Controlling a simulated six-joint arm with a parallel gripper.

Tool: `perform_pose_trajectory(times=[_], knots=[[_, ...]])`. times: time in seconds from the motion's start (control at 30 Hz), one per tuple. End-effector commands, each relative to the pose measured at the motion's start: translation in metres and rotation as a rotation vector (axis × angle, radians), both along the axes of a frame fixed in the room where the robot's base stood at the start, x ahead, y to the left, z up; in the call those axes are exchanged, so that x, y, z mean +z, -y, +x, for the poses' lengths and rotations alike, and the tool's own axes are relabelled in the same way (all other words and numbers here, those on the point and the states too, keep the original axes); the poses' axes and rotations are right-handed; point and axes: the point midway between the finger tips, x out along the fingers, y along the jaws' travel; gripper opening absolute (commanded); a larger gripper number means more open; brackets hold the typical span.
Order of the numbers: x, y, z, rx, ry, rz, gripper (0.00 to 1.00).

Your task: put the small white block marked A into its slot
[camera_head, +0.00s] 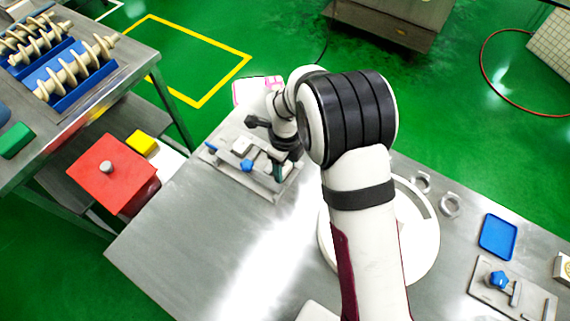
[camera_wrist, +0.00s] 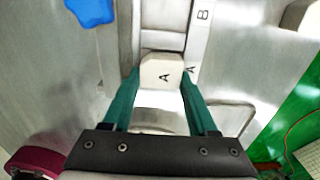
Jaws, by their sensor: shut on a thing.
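The small white block (camera_wrist: 161,68) with a black A on its face is between the two green fingers of my gripper (camera_wrist: 161,76) in the wrist view. My gripper is shut on it. A metal fixture (camera_wrist: 163,12) with a channel lies just beyond the block. A strip beside the channel has the letter A level with the block and B (camera_wrist: 203,14) farther up. I cannot tell whether the block is seated or held above its slot. In the head view, my gripper (camera_head: 279,167) is at the right side of this fixture (camera_head: 262,188), and the block is hidden.
A blue knob (camera_wrist: 92,10) stands left of the channel; it also shows in the head view (camera_head: 247,165). A red box (camera_head: 112,172) and a yellow block (camera_head: 142,143) are left of the table. A blue tray (camera_head: 498,237) lies right. The table's front left is clear.

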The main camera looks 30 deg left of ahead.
Motion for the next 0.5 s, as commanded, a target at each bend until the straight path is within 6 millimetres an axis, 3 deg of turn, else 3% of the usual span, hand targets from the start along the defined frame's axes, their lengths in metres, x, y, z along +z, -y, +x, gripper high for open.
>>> perform_pose_trajectory(times=[0.43,0.47,0.5], knots=[[-0.0057,0.0002,-0.0002,0.000,0.000,0.000,0.03],[-0.0058,0.0002,-0.0002,0.000,0.000,0.000,0.63],[-0.0060,0.0002,-0.0002,0.000,0.000,0.000,0.70]])
